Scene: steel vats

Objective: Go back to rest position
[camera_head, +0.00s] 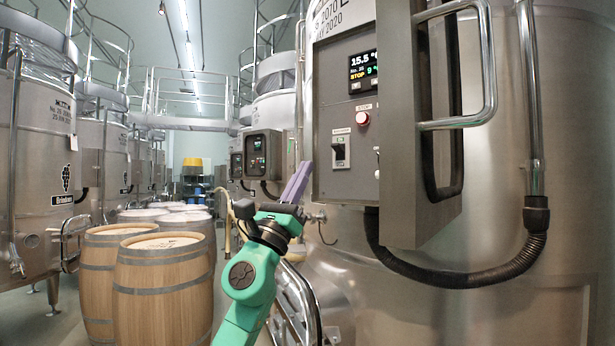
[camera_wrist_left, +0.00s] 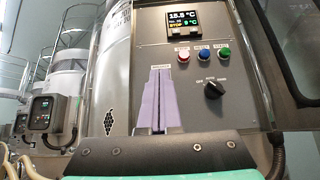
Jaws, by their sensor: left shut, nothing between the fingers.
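My left gripper (camera_head: 297,183) has purple fingers and sits on a green arm, in front of the large steel vat (camera_head: 560,180) and just left of its control box (camera_head: 346,120). Its fingers are together with nothing between them; they also show in the left wrist view (camera_wrist_left: 158,100), pointing up in front of the panel. The control panel (camera_wrist_left: 245,110) there carries a lit display (camera_wrist_left: 184,24) reading 15.5 °C and STOP, a red button (camera_wrist_left: 183,55), a blue button, a green button and a black rotary knob (camera_wrist_left: 214,90). My right gripper is in neither view.
The box's grey door (camera_head: 400,120) stands open with a metal handle (camera_head: 480,70). A black hose (camera_head: 450,278) loops below it. Wooden barrels (camera_head: 160,290) stand at lower left. More steel vats (camera_head: 35,150) line the left side, and a second control box (camera_head: 263,155) is behind my gripper.

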